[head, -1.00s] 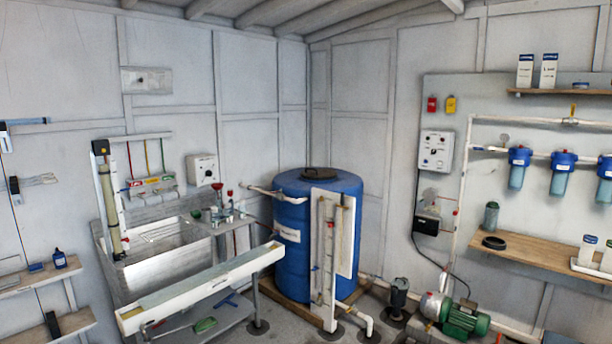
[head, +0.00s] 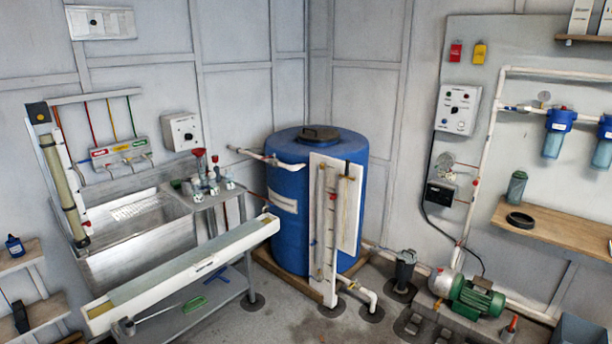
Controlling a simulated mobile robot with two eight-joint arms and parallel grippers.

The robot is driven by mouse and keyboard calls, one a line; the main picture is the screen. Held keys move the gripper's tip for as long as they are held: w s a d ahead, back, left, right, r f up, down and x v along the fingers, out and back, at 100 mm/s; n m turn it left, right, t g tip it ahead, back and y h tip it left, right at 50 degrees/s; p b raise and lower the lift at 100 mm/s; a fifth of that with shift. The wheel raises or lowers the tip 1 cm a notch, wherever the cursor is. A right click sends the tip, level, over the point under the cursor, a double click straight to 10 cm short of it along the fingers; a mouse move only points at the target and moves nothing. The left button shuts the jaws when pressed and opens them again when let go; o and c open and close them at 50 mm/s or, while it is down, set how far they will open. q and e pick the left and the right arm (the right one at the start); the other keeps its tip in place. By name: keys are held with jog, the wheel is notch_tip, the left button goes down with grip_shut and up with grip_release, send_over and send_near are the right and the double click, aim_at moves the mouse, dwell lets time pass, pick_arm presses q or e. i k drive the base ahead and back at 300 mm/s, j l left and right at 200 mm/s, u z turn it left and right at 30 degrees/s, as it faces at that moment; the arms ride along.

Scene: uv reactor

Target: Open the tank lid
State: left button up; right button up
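The blue tank (head: 290,235) stands upright in the back corner on a wooden base. Its dark round lid (head: 318,132) sits on the top, with a raised part on it, and appears closed. White pipes and a white panel (head: 350,208) stand against the tank's front. Neither of my grippers shows in the head view.
A metal sink bench (head: 140,240) and a long white trough (head: 190,272) stand left of the tank. A wooden shelf (head: 560,230) is on the right wall. Some grey floor is clear in front of the tank.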

aim_at(315, 135)
jog(key=i, duration=1.7)
jog(key=i+u, duration=0.1)
jog(key=i, duration=0.4)
jog(key=i+l+u, duration=0.1)
jog(key=i, duration=0.45)
jog(key=i+l+u, duration=0.1)
jog(key=i, duration=0.4)
